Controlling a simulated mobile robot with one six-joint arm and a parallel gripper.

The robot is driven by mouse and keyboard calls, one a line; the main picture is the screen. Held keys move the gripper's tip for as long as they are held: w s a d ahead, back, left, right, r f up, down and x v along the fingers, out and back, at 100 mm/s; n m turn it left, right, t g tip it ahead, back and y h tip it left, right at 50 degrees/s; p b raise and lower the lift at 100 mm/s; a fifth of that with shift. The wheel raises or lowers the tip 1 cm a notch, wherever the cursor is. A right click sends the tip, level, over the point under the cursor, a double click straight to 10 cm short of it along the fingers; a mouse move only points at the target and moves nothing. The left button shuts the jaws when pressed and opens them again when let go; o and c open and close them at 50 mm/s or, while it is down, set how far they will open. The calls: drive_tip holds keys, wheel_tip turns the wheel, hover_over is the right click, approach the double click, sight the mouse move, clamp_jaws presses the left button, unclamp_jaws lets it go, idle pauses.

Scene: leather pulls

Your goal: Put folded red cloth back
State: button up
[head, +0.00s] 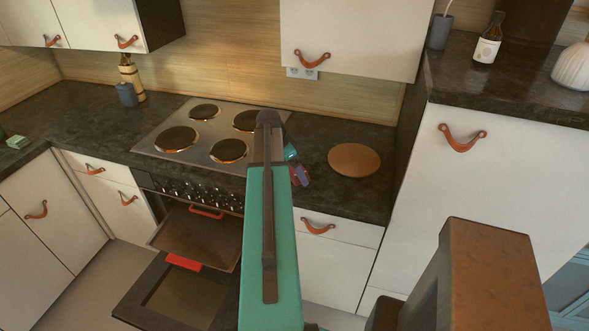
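A small, flat, bright red piece (183,262), which looks like the folded red cloth, shows at the oven, between the dark upper panel (198,238) and the lowered lower panel (180,300). I cannot tell whether it hangs or lies there. My gripper (300,174) is mostly hidden behind my teal arm. Only small teal and purple parts show, above the counter to the right of the cooktop. It is apart from the red piece, up and to its right. Its fingers are not clear.
The cooktop (190,163) has several burners. A round brown board (354,160) lies on the dark counter (350,195). The open oven panels stick out into the floor space.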

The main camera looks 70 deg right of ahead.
drive_tip(key=b+v, duration=0.3)
drive_tip(key=v, duration=0.9)
idle(0.4)
idle(0.6)
drive_tip(key=w+a+f+n+t, duration=0.1)
drive_tip(key=w+a+f+n, duration=0.6)
drive_tip(key=w+a, duration=0.45)
drive_tip(key=w+a+f+n+t, duration=0.1)
drive_tip(key=w+a+f+n, duration=0.3)
drive_tip(key=w+a+f, duration=0.6)
drive_tip(key=w+a+f+n+y, duration=0.1)
drive_tip(key=w+a+f+n, duration=0.25)
drive_tip(key=a, duration=0.55)
drive_tip(key=w+a+f+n+y, duration=0.1)
drive_tip(key=w+a+f+n, duration=0.2)
drive_tip(key=a, duration=0.6)
drive_tip(key=s+a+f+n+y, duration=0.1)
drive_tip(key=a+f+n, duration=0.35)
drive_tip(key=a, duration=0.75)
drive_tip(key=s+a+f+n, duration=0.1)
drive_tip(key=a+f+n, duration=0.35)
drive_tip(key=a, duration=0.75)
drive_tip(key=s+f+g+b, duration=0.4)
drive_tip(key=s+f+g, duration=0.1)
drive_tip(key=s+f, duration=1.7)
drive_tip(key=s, duration=0.4)
drive_tip(key=shift+d, duration=0.2)
